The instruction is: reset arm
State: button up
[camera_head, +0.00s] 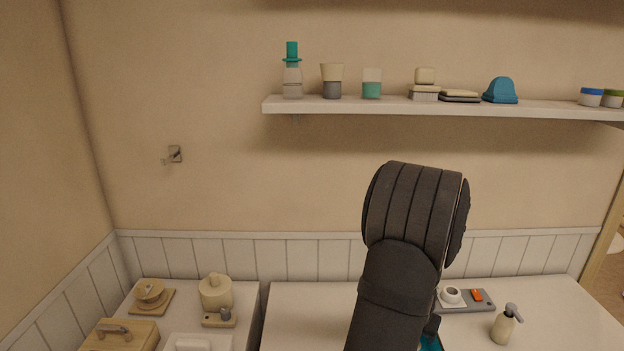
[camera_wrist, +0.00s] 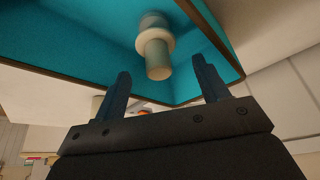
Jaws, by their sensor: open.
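My gripper (camera_wrist: 160,66) is open in the wrist view, with its two dark fingers spread apart. A teal surface with a thin brown rim (camera_wrist: 75,35), like a tray or drawer lining, fills the upper part of that view. A cream, round-ended object (camera_wrist: 158,58) shows against the teal, between the fingers in the picture. It is not gripped, and I cannot tell its distance from the fingertips. In the head view my dark arm (camera_head: 405,270) rises at the centre right and hides most of the gripper. A bit of teal (camera_head: 430,343) shows beside it at the bottom edge.
A white counter (camera_head: 305,310) spans the bottom, with a pump bottle (camera_head: 502,326) and a grey tray (camera_head: 480,307) at right. A left counter holds a lidded jar (camera_head: 215,292) and wooden items. A wall shelf (camera_head: 350,105) with several containers hangs above my arm.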

jog(key=shift+r, duration=2.1)
jog(key=shift+f, duration=0.15)
notch_tip(320, 180, down, 6)
jog(key=shift+f, duration=0.2)
jog(key=v, duration=0.9)
jog(key=shift+f, duration=0.15)
